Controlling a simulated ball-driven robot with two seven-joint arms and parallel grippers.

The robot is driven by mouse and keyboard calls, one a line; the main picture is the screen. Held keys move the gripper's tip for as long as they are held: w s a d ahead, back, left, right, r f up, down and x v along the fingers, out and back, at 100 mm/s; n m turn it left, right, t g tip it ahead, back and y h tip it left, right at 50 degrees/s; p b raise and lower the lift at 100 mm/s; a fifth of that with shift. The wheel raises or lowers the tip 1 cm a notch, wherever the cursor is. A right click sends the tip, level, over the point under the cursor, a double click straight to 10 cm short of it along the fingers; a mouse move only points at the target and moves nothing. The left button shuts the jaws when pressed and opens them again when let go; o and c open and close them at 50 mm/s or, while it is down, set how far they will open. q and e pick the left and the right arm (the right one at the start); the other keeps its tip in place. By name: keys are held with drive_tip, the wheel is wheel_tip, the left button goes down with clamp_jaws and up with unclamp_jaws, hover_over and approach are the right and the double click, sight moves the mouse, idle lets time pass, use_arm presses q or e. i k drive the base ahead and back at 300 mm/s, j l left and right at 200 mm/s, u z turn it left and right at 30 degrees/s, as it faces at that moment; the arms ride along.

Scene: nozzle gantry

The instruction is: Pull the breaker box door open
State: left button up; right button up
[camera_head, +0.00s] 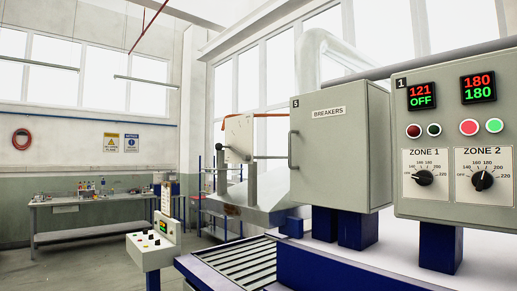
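The breaker box (371,160) is a grey-green cabinet standing on blue posts, right of the picture's middle. Its door (330,165) bears the label BREAKERS (329,112) and a small tag 5 in its upper left corner. The door looks shut. A dark vertical bar handle (291,150) stands out along the door's left edge. Neither of my grippers shows in the head view, and nothing is seen touching the handle.
A control panel (455,205) with displays and ZONE 1 and ZONE 2 knobs stands right of the box. A roller conveyor (243,264) and a small control console (152,248) lie below left. A workbench (97,202) stands at the far left, with open floor before it.

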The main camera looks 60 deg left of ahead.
sight(328, 139)
drive_tip(key=u, duration=1.4)
